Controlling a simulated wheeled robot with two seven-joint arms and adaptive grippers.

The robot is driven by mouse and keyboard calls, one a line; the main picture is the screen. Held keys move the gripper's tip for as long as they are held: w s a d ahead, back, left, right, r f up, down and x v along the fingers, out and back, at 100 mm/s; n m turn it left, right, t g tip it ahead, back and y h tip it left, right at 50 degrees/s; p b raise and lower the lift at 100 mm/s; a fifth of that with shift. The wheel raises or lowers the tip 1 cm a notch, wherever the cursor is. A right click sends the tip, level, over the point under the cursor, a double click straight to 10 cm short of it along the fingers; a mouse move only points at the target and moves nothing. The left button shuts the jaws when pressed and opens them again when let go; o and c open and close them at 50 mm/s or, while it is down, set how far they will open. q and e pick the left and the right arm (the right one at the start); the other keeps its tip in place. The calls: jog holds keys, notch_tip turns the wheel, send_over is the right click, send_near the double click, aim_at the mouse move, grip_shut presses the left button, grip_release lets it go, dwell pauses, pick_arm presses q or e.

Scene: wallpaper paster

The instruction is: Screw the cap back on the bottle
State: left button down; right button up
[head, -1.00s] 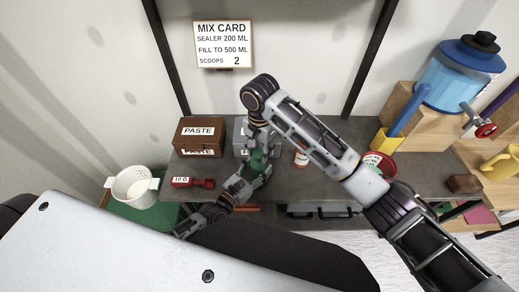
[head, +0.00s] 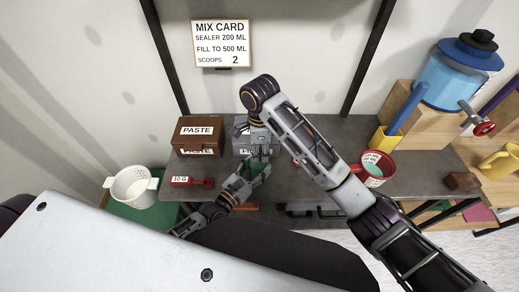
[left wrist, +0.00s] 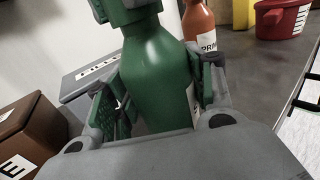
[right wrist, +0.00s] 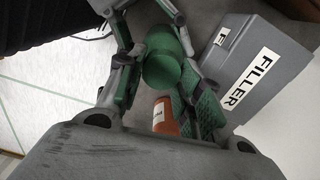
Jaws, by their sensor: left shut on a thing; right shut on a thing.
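The green bottle (left wrist: 160,75) stands between the fingers of my left gripper (head: 258,172), which is shut on its body. It looks upright or slightly tilted. My right gripper (head: 258,150) comes from above and is shut at the bottle's top. In the right wrist view a round green piece, seemingly the cap (right wrist: 165,62), lies between the right fingers. At the top edge of the left wrist view the right fingers close around green at the bottle's neck. Whether the cap touches or is seated on the neck cannot be told.
A brown PASTE box (head: 198,137) and grey FILLER box (right wrist: 245,70) stand behind the grippers. An orange-red PRIMER bottle (left wrist: 200,25) is close by. A white bucket (head: 133,187) stands far left.

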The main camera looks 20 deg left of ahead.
jog(key=m, duration=0.3)
jog(key=o, duration=0.7)
jog(key=shift+r, duration=0.1)
jog(key=shift+r, duration=2.15)
jog(key=shift+r, duration=0.1)
jog(key=shift+c, duration=0.4)
